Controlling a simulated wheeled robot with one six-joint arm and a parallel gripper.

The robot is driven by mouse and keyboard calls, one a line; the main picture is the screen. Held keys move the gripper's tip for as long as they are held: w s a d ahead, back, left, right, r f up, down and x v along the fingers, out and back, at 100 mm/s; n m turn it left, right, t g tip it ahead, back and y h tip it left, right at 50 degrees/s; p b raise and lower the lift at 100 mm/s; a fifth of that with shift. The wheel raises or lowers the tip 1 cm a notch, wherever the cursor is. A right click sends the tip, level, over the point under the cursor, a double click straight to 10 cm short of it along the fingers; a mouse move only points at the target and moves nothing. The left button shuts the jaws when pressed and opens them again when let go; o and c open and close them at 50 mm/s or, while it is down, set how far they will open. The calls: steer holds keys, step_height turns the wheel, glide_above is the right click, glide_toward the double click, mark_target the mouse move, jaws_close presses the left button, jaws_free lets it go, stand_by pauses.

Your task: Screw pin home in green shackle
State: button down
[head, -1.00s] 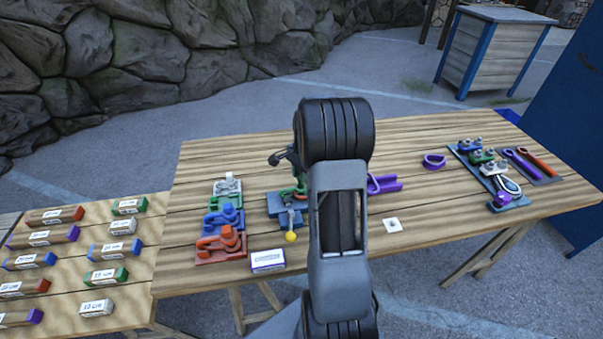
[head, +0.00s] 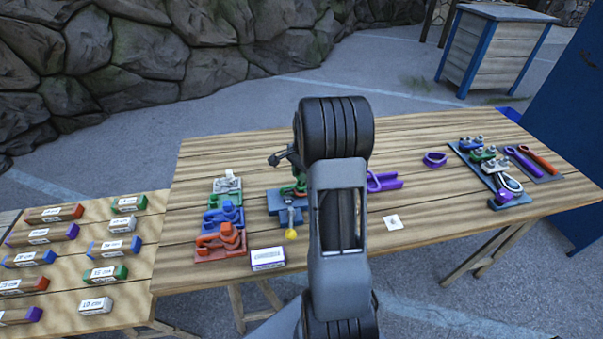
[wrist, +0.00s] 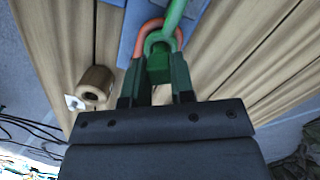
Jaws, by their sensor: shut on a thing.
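The green shackle (head: 300,190) is at the blue fixture (head: 291,214) on the table, partly hidden behind my arm in the head view. In the wrist view a green ring and bar (wrist: 174,16) run up from between my fingers, and an orange-red loop (wrist: 138,48) curves around the ring. My gripper (wrist: 158,84) is shut on a green block-like piece (wrist: 158,70), which looks like the pin's head. How deep the pin's thread sits is hidden.
Orange, blue and grey shackles (head: 222,238) stand in a row left of the fixture. A white box (head: 267,259) lies in front. A purple channel piece (head: 385,181) is right of my arm. A blue tool tray (head: 480,165) is at the far right. The right front tabletop is mostly clear.

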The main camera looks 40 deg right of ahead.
steer(key=shift+f, duration=0.45)
stand_by(0.3)
steer(key=c, duration=1.6)
jaws_free()
jaws_close()
